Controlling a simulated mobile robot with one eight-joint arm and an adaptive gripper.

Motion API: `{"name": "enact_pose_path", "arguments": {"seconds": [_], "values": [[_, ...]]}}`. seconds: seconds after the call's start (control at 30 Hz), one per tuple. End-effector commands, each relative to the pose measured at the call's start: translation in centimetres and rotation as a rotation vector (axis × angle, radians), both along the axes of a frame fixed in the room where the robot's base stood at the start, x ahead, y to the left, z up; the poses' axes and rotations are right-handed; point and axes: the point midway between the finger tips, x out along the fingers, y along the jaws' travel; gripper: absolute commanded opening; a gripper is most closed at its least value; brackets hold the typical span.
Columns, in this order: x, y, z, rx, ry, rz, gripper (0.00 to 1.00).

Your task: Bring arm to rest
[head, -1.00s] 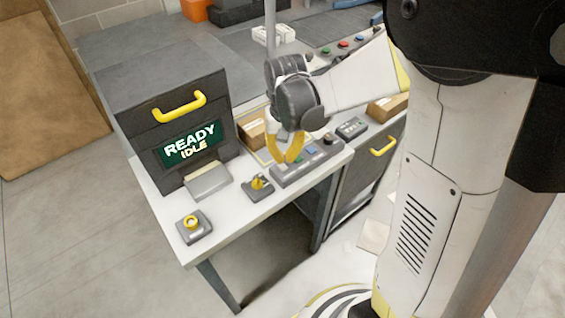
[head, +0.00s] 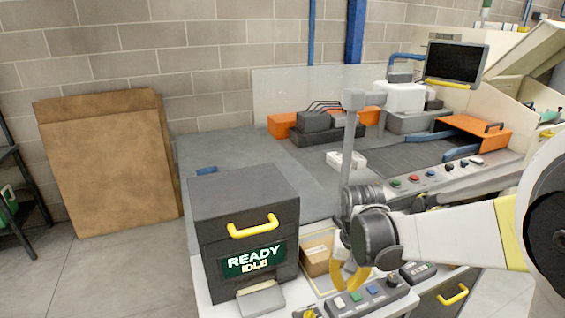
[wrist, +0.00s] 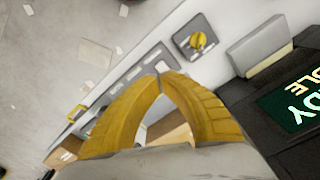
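My gripper (head: 350,276) has yellow fingers and hangs over the white side table, just above the grey button panel (head: 368,298) and right of the dark machine. In the wrist view the two yellow fingers (wrist: 160,76) curve together and their tips meet, with nothing seen between them. My white and grey arm reaches in from the right in the head view. The dark box machine (head: 243,222) has a yellow handle and a green screen reading "READY IDLE".
A cardboard box (head: 318,256) sits in a tray beside the machine. A yellow-topped switch (wrist: 198,40) is on the table. A grey post (head: 350,150) stands close behind my wrist. Large brown boards (head: 108,160) lean on the wall. Open floor lies at the left.

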Motion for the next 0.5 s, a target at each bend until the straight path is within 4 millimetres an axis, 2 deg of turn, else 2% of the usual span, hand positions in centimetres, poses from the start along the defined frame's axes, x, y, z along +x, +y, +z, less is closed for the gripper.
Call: {"name": "enact_pose_path", "arguments": {"seconds": [0.17,0.3,0.5], "values": [[-2.5,0.0,4.0,-0.004,-0.118,0.039,0.0],[-5.3,0.0,7.1,-0.013,-0.247,0.082,0.0],[-9.2,0.0,9.6,-0.034,-0.425,0.14,0.0]]}}
